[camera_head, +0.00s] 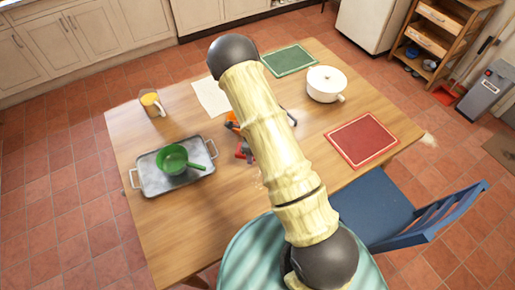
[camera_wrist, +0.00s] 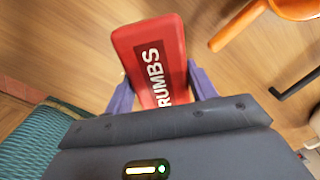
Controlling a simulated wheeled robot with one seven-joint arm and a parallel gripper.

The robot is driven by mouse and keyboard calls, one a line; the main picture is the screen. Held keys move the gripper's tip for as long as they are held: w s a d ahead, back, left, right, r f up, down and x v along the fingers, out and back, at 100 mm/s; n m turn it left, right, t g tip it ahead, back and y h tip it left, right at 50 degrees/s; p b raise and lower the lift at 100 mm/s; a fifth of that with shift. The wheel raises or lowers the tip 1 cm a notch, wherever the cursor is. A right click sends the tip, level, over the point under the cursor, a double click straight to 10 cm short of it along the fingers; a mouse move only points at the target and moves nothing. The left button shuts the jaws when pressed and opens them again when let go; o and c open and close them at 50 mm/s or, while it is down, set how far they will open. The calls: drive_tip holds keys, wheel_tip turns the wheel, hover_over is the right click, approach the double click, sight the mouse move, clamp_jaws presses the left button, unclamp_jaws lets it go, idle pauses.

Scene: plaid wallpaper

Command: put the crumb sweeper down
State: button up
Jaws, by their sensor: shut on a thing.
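The crumb sweeper (camera_wrist: 150,45) is a red block with a dark label reading "RUMBS" in the wrist view. My gripper (camera_wrist: 160,90) is shut on it, with a purple finger on each side. In the head view a bit of the red sweeper (camera_head: 239,151) shows beside my arm, over the middle of the wooden table (camera_head: 215,225). My arm hides most of the gripper there. I cannot tell whether the sweeper touches the table or hangs just above it.
An orange utensil (camera_wrist: 240,22) and a black handle (camera_wrist: 296,85) lie close by on the right. A grey tray (camera_head: 150,184) with a green pan (camera_head: 172,158), a mug (camera_head: 152,104), a white pot (camera_head: 326,84), a red mat (camera_head: 361,139) and a green mat (camera_head: 290,60) surround them. Bare wood shows at the front left.

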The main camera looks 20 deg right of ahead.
drive_tip(key=n, duration=0.6)
drive_tip(key=shift+s+d+r, duration=0.25)
drive_tip(key=shift+s+r, duration=0.05)
drive_tip(key=shift+r, duration=0.1)
drive_tip(key=n, duration=0.5)
drive_tip(key=shift+s+d+r, duration=0.15)
drive_tip(key=shift+s+r, duration=0.1)
drive_tip(key=shift+r, duration=0.05)
drive_tip(key=n, duration=0.6)
drive_tip(key=shift+s+d+r, duration=0.25)
drive_tip(key=shift+s+r, duration=0.1)
drive_tip(key=shift+r, duration=0.05)
drive_tip(key=n, duration=0.6)
drive_tip(key=shift+s+d+r, duration=0.2)
drive_tip(key=shift+s+r, duration=0.1)
drive_tip(key=shift+a, duration=0.1)
